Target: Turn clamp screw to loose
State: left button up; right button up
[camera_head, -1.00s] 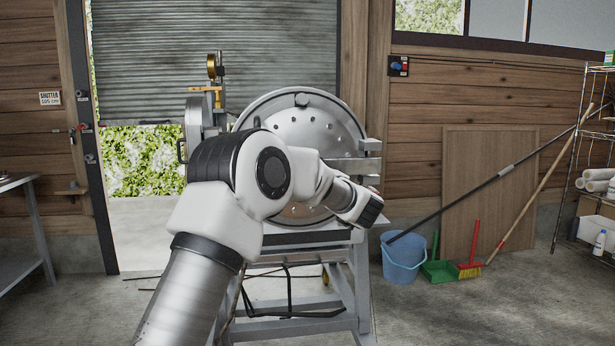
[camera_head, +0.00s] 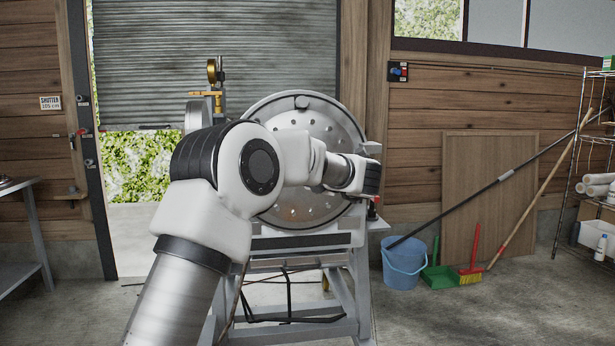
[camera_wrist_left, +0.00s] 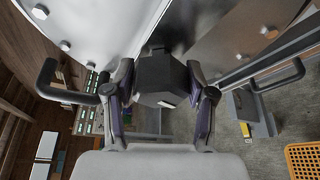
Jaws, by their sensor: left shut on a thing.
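The clamp screw shows in the left wrist view as a dark six-sided knob (camera_wrist_left: 164,78) at the edge of a pale metal plate. My left gripper (camera_wrist_left: 158,92) is shut on it, with one finger on each side. In the head view my left arm reaches across the front of the round steel drum (camera_head: 310,208). Its wrist is at the drum's right edge, and the fingers and knob are hidden there. How far the screw is turned cannot be told. My right gripper is not in view.
The drum stands on a grey metal frame (camera_head: 336,290). A blue bucket (camera_head: 404,265), green dustpan (camera_head: 439,277) and red brush (camera_head: 473,255) are on the floor to the right. Dark curved handles (camera_wrist_left: 62,94) flank the gripper in the wrist view.

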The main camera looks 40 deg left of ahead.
pick_arm(q)
jog(key=shift+f, duration=0.1)
dwell(0.5)
jog(key=o, duration=1.2)
jog(key=shift+d, duration=0.1)
jog(key=v, duration=1.1)
jog(key=shift+s+d, duration=0.2)
jog(key=shift+d, duration=0.15)
